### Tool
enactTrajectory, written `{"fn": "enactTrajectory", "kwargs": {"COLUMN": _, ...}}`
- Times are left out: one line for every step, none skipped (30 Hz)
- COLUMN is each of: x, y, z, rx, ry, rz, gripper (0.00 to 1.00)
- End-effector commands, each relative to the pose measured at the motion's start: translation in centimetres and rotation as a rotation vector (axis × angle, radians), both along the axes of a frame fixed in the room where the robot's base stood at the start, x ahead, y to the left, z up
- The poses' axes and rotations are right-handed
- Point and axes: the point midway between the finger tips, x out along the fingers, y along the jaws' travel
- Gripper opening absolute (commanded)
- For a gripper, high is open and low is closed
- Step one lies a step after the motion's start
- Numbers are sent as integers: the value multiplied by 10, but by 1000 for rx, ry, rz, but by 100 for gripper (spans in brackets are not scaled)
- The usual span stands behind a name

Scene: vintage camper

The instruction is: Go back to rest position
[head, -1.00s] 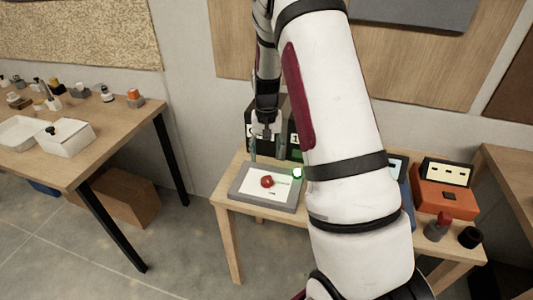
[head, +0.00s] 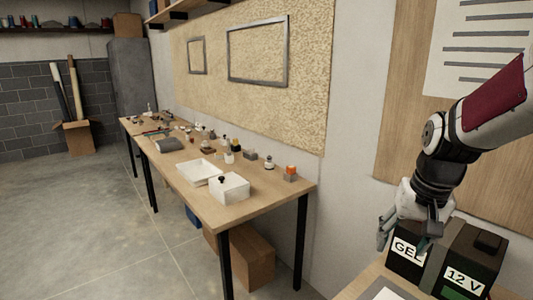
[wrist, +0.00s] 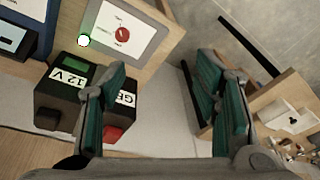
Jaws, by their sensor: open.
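My gripper (head: 408,232) hangs at the right of the head view, above and beside a black battery box labelled GEL and 12 V (head: 463,257). In the wrist view my gripper (wrist: 165,95) has its two teal-padded fingers spread wide with nothing between them. The battery box (wrist: 57,105) shows beyond the left finger, which hides part of it.
A long workbench (head: 255,212) with a white box (head: 230,188), a white tray (head: 199,173) and several small items stands left of my arm. A cardboard box (head: 251,255) sits under it. Open floor (head: 95,230) lies to the left.

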Motion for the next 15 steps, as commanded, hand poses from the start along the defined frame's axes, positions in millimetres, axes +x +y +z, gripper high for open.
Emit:
{"fn": "enactTrajectory", "kwargs": {"x": -12, "y": 10, "z": 14, "rx": -5, "ry": -25, "rz": 26, "gripper": 56}}
{"fn": "enactTrajectory", "kwargs": {"x": -20, "y": 15, "z": 21, "rx": -9, "ry": -36, "rz": 42, "gripper": 56}}
{"fn": "enactTrajectory", "kwargs": {"x": -30, "y": 22, "z": 29, "rx": -15, "ry": -51, "rz": 62, "gripper": 56}}
{"fn": "enactTrajectory", "kwargs": {"x": -37, "y": 27, "z": 34, "rx": -19, "ry": -62, "rz": 77, "gripper": 56}}
{"fn": "enactTrajectory", "kwargs": {"x": -45, "y": 32, "z": 40, "rx": -23, "ry": -74, "rz": 93, "gripper": 56}}
{"fn": "enactTrajectory", "kwargs": {"x": -56, "y": 38, "z": 46, "rx": -30, "ry": -89, "rz": 112, "gripper": 56}}
{"fn": "enactTrajectory", "kwargs": {"x": -64, "y": 42, "z": 51, "rx": -35, "ry": -99, "rz": 126, "gripper": 56}}
{"fn": "enactTrajectory", "kwargs": {"x": -72, "y": 46, "z": 54, "rx": -39, "ry": -111, "rz": 140, "gripper": 56}}
{"fn": "enactTrajectory", "kwargs": {"x": -83, "y": 51, "z": 59, "rx": -47, "ry": -127, "rz": 161, "gripper": 56}}
{"fn": "enactTrajectory", "kwargs": {"x": -91, "y": 55, "z": 62, "rx": -52, "ry": -138, "rz": 175, "gripper": 56}}
{"fn": "enactTrajectory", "kwargs": {"x": -99, "y": 58, "z": 65, "rx": -58, "ry": -149, "rz": 190, "gripper": 56}}
{"fn": "enactTrajectory", "kwargs": {"x": -110, "y": 63, "z": 68, "rx": -66, "ry": -163, "rz": 209, "gripper": 56}}
{"fn": "enactTrajectory", "kwargs": {"x": -118, "y": 66, "z": 70, "rx": -72, "ry": -174, "rz": 222, "gripper": 56}}
{"fn": "enactTrajectory", "kwargs": {"x": -126, "y": 68, "z": 72, "rx": -78, "ry": -185, "rz": 235, "gripper": 56}}
{"fn": "enactTrajectory", "kwargs": {"x": -135, "y": 72, "z": 73, "rx": -85, "ry": -198, "rz": 250, "gripper": 56}}
